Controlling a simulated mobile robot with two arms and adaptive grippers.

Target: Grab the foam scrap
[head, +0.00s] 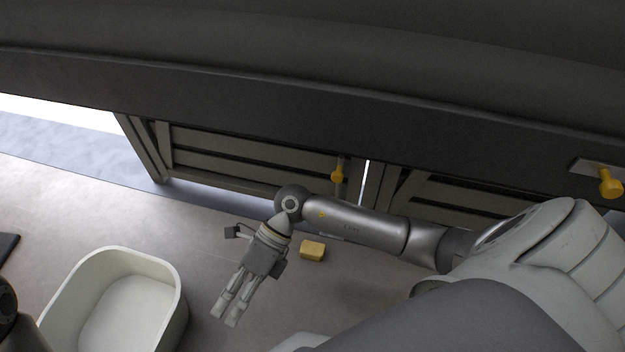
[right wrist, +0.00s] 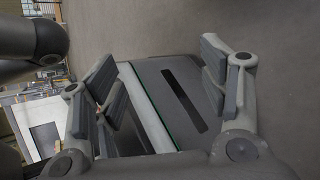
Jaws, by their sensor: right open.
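The foam scrap is a small yellow block (head: 312,250) lying on the floor in the head view, just below my right forearm. My right gripper (head: 226,312) points down and to the left, between the foam scrap and a white bin. The scrap is beside the gripper's wrist end, apart from the fingers. In the right wrist view the right gripper (right wrist: 158,78) has its two padded fingers spread, with nothing between them. The foam scrap does not show in that view. My left gripper is not in view.
The white open bin (head: 180,292) stands on the floor at lower left and looks empty. Grey slatted frames with a yellow knob (head: 338,171) stand behind my forearm, under a dark beam (head: 250,100). Another yellow knob (head: 610,184) is at right. Floor around the scrap is mostly clear.

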